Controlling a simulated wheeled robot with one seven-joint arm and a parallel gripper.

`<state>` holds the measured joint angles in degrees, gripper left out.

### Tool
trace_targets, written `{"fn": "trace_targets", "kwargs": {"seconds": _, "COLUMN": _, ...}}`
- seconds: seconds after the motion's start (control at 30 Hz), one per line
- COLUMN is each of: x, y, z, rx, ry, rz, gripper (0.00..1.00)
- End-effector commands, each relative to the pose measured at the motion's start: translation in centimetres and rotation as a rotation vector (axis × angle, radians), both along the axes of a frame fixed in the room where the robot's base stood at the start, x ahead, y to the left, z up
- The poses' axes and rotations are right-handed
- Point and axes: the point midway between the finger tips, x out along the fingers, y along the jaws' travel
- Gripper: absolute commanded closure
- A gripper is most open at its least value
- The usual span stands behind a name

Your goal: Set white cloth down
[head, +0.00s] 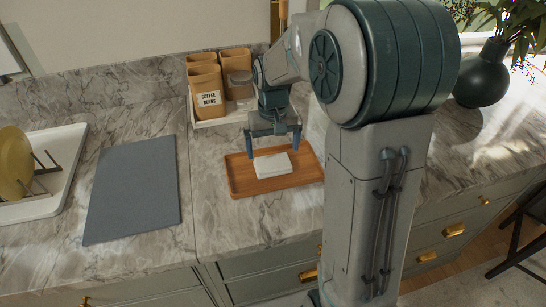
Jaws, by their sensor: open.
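The white cloth (272,166) is folded into a small flat block. It lies on a wooden tray (241,186) on the marble counter. My gripper (273,151) is open, with its blue fingers pointing down. In this view one finger is at the left of the cloth and the other above its right end. I cannot tell how much height lies between the fingertips and the cloth. The right edge of the tray is partly hidden behind my arm.
Coffee canisters (207,92) stand in a white holder behind the tray. A grey mat (133,189) lies to the left, beside a white dish rack (50,190) with a yellow plate (14,163). A dark vase (482,75) stands at the right. Counter around the mat is clear.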

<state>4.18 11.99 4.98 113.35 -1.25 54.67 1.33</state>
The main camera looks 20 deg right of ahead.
Motion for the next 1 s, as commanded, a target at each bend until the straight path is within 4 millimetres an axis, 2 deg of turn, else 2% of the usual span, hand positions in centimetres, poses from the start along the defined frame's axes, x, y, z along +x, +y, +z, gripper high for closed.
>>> {"fn": "trace_targets", "kwargs": {"seconds": 0.03, "x": 0.0, "y": 0.0, "z": 1.2, "rx": 0.000, "ry": -0.006, "rz": 0.000, "gripper": 0.00}}
{"fn": "trace_targets", "kwargs": {"seconds": 0.2, "x": 0.0, "y": 0.0, "z": 4.4, "rx": 0.000, "ry": -0.003, "rz": 0.000, "gripper": 0.00}}
{"fn": "trace_targets", "kwargs": {"seconds": 0.43, "x": -0.2, "y": 0.0, "z": 6.6, "rx": -0.001, "ry": -0.002, "rz": 0.000, "gripper": 0.00}}
{"fn": "trace_targets", "kwargs": {"seconds": 0.53, "x": -1.3, "y": 0.0, "z": 7.2, "rx": -0.003, "ry": -0.017, "rz": 0.000, "gripper": 0.00}}
{"fn": "trace_targets", "kwargs": {"seconds": 0.67, "x": -4.5, "y": 0.1, "z": 8.0, "rx": -0.009, "ry": -0.060, "rz": 0.002, "gripper": 0.00}}
{"fn": "trace_targets", "kwargs": {"seconds": 0.77, "x": -7.9, "y": 0.0, "z": 8.3, "rx": -0.012, "ry": -0.104, "rz": 0.002, "gripper": 0.00}}
{"fn": "trace_targets", "kwargs": {"seconds": 1.0, "x": -15.4, "y": -0.1, "z": 7.2, "rx": -0.009, "ry": -0.205, "rz": 0.003, "gripper": 0.00}}
